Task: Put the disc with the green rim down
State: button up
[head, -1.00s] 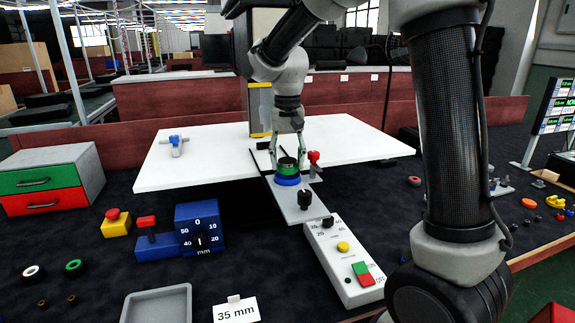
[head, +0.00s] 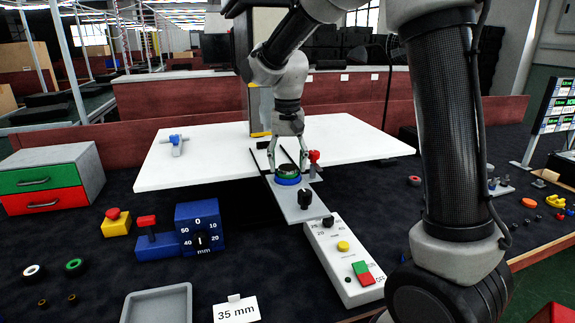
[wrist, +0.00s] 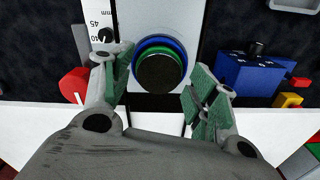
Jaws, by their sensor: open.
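The disc with the green rim (head: 288,172) has a dark top and sits level in a blue ring (head: 288,182) on the grey plate (head: 299,207). In the wrist view the dark disc (wrist: 161,72) shows with its green rim inside the blue ring (wrist: 183,50). My gripper (head: 290,166) is open, pointing down, with a finger on either side of the disc. In the wrist view gaps show between the disc and both fingers of my gripper (wrist: 160,82).
A red knob (head: 314,157) stands close to the right finger. A white control box (head: 343,262), a blue dial block (head: 199,230) and a grey tray (head: 157,304) lie nearer. The white table (head: 215,163) is mostly clear.

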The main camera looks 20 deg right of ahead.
aim_at(287, 168)
notch_tip(287, 168, up, 10)
jog(key=s+d+r+n+t, duration=0.1)
jog(key=s+d+r+t, duration=0.15)
jog(key=s+d, duration=0.8)
jog(key=s+d+f+n+t, duration=0.1)
jog(key=s+d+f, duration=0.1)
jog(key=s, duration=0.6)
jog(key=s+d+f+n+t, duration=0.1)
jog(key=s+d+f, duration=0.1)
jog(key=s, duration=0.5)
jog(key=shift+s+d+f, duration=0.25)
jog(key=shift+s+f, duration=0.15)
jog(key=shift+f, duration=0.25)
